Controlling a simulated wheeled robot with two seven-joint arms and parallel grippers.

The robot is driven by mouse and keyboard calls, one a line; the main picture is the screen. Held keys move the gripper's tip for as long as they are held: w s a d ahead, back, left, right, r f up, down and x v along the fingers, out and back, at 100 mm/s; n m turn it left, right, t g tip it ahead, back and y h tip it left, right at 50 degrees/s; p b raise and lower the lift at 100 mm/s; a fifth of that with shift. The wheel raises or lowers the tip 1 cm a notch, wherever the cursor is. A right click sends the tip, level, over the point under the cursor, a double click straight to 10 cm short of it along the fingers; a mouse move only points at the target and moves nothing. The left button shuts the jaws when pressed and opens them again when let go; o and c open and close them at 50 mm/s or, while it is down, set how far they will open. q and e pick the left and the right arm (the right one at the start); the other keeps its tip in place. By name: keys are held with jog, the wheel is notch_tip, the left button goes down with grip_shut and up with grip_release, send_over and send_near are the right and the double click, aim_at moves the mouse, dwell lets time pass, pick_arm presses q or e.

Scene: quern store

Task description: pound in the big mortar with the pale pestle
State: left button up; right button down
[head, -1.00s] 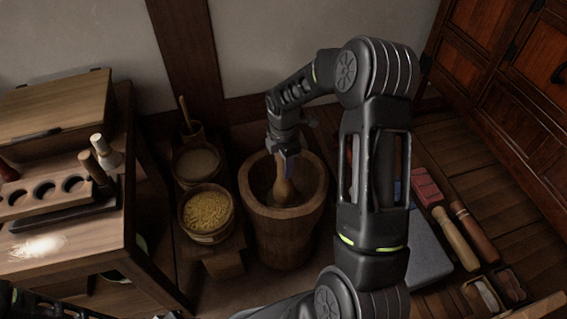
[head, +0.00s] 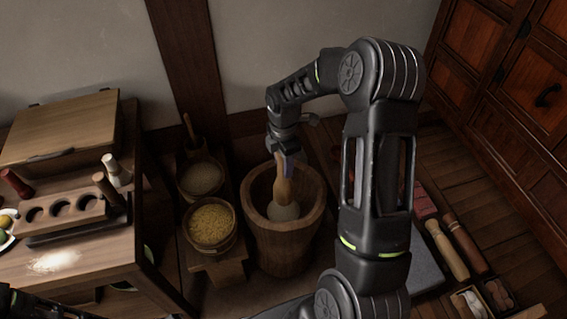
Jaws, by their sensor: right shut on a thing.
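The big mortar (head: 272,241) is a wide wooden tub standing on the floor in the middle of the head view. My right gripper (head: 285,153) is above its opening, shut on the upper part of a light wooden pestle (head: 284,186). The pestle hangs nearly upright, its lower end inside the mortar's mouth. A pale lump (head: 283,212) shows at the pestle's lower end; I cannot tell whether it is the pestle's head or the mortar's contents. My left gripper is out of view.
Left of the mortar stand a tub of yellow grain (head: 211,224) and a tub of paler grain (head: 201,178). A work table (head: 93,277) with a holed wooden block (head: 66,221) is at the left. Two rods (head: 447,250) lie at the right, partly beside my arm.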

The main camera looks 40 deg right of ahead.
jog(key=shift+r, duration=0.15)
notch_tip(320, 180, up, 9)
jog(key=p, duration=0.7)
jog(key=shift+r, duration=0.1)
